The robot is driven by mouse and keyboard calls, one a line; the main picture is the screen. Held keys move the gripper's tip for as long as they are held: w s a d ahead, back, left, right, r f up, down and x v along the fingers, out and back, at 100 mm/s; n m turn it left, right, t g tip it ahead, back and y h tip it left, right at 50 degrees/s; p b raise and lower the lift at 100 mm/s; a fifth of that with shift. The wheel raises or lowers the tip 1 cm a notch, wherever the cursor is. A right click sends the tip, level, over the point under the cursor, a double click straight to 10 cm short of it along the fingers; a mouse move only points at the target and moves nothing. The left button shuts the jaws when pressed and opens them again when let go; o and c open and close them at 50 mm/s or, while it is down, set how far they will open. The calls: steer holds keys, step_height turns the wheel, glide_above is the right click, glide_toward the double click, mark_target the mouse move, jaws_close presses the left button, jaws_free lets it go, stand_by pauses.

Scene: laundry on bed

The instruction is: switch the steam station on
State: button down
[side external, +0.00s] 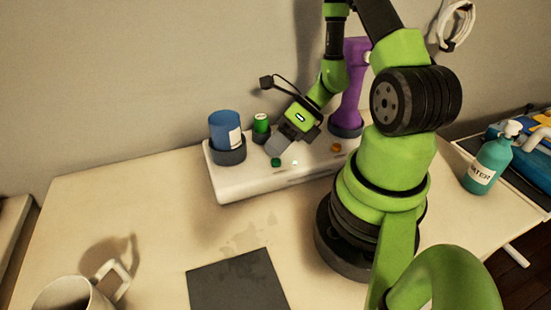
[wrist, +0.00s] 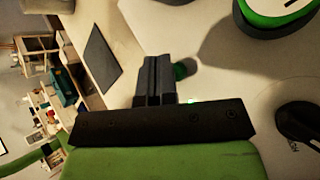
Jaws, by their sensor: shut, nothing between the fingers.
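The steam station is a white box (side external: 235,188) on the table, with a blue canister (side external: 224,130), a small green canister (side external: 261,126) and a purple upright part (side external: 352,85) on it. A green button (side external: 276,162) sits near its front edge, with a small bright light (side external: 295,162) to its right. An orange button (side external: 336,148) is further right. My gripper (side external: 273,150) is shut and empty, pointing down just above or at the green button; contact cannot be told. In the wrist view the shut fingers (wrist: 153,75) partly cover the green button (wrist: 182,70); a greenish glow (wrist: 194,101) shows beside them.
A dark flat mat (side external: 238,283) lies in front of the station. The wall is close behind the station. Bare table (side external: 130,200) shows left of it.

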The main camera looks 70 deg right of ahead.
steer(key=shift+r, duration=2.95)
steer(key=shift+r, duration=0.15)
steer(key=a+r+n+g, duration=0.1)
steer(key=a+r+n, duration=0.2)
steer(key=r+n, duration=0.3)
step_height(320, 180, up, 12)
steer(key=n+t+h, duration=0.2)
steer(key=n+h, duration=0.3)
steer(key=n, duration=2)
glide_above(267, 171)
steer(key=s+a, duration=0.7)
steer(key=shift+w+r, duration=0.1)
steer(key=shift+r, duration=0.1)
